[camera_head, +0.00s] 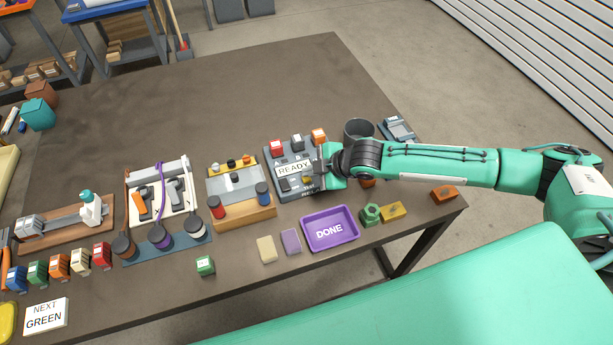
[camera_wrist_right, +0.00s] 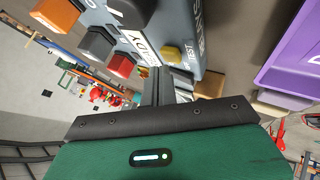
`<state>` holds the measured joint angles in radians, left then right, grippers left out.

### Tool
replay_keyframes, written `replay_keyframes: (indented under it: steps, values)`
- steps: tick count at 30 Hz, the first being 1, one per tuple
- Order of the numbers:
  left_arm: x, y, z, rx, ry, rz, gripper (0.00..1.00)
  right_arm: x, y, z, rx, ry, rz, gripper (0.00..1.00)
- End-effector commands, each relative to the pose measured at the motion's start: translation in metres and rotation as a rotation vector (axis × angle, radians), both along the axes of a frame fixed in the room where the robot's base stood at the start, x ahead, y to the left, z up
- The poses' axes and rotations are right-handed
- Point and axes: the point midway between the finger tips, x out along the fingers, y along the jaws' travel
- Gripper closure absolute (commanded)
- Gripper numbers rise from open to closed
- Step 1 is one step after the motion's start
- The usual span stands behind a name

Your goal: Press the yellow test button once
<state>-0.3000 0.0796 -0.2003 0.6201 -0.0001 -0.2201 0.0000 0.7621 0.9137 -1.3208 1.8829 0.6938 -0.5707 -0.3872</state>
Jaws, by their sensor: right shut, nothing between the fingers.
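The yellow test button (camera_head: 307,180) sits on the lower right part of the grey control box (camera_head: 268,158), which carries a white READY display (camera_head: 293,168). In the right wrist view the yellow button (camera_wrist_right: 171,53) shows just beyond my fingertips. My right gripper (camera_head: 318,168) is shut and empty, reaching in from the right over the box's right side. Its fingers also show in the right wrist view (camera_wrist_right: 168,77). I cannot tell whether the fingertips touch the button. My left gripper is not in view.
Red (camera_head: 277,147), dark and orange (camera_head: 319,135) buttons stand along the box's far side. A purple DONE tray (camera_head: 331,229) lies in front of it. A dark cup (camera_head: 358,129) stands behind my wrist. The table's far middle is clear.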

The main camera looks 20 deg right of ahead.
Motion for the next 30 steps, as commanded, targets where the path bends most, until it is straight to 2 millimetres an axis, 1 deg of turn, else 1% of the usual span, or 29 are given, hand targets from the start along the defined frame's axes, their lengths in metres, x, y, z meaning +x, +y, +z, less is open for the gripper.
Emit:
replay_keyframes:
  steps: [30]
  values:
    - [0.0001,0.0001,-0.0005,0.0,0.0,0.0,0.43,-0.0002,0.0005,-0.0093,0.001,0.001,0.0,1.0]
